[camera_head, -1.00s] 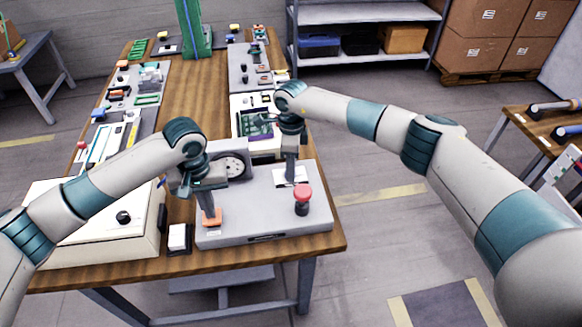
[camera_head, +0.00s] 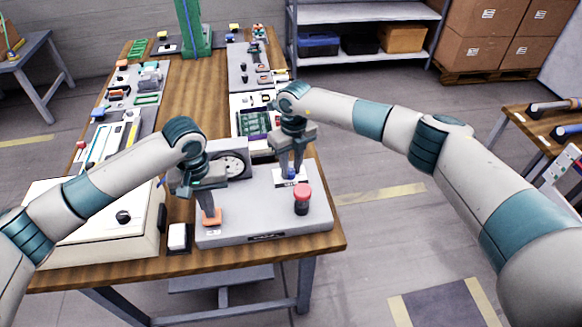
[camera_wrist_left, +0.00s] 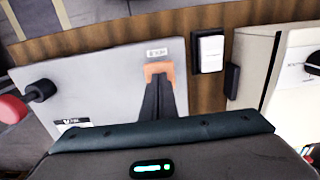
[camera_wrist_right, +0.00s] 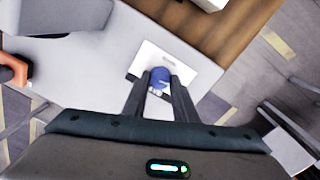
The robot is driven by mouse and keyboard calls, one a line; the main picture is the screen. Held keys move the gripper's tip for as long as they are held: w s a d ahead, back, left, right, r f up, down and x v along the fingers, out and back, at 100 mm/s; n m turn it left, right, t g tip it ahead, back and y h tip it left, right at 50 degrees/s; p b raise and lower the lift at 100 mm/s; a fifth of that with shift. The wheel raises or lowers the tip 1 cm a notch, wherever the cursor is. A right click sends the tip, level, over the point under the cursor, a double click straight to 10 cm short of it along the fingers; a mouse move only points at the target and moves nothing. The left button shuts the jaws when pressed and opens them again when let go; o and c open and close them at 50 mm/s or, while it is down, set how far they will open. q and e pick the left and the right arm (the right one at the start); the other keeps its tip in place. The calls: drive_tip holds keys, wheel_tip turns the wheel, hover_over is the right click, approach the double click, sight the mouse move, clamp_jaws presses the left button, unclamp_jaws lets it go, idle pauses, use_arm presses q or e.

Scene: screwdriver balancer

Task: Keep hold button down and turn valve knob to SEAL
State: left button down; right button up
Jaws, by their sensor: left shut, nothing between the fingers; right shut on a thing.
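The grey panel box (camera_head: 262,218) lies at the table's near edge. The orange hold button (camera_head: 211,222) is at its left front; it also shows in the left wrist view (camera_wrist_left: 158,68). My left gripper (camera_head: 209,210) is shut and empty, its fingertips on top of the button. How far the button is pressed cannot be told. The blue valve knob (camera_wrist_right: 160,76) stands on a white plate (camera_wrist_right: 190,68). My right gripper (camera_head: 290,174) is shut on the knob, one finger on each side. The plate's markings are too small to read.
A red mushroom button (camera_head: 303,193) on a dark post stands just in front of the knob. A gauge block (camera_head: 234,165) sits behind the left gripper. A white switch (camera_head: 178,237) and a white box (camera_head: 110,222) are to the left.

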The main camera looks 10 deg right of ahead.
sight(293, 171)
drive_tip(key=shift+m, duration=1.2)
drive_tip(key=o, duration=1)
drive_tip(key=shift+o, duration=0.2)
drive_tip(key=shift+r, duration=0.1)
wheel_tip(293, 171, up, 12)
drive_tip(key=shift+d, duration=0.3)
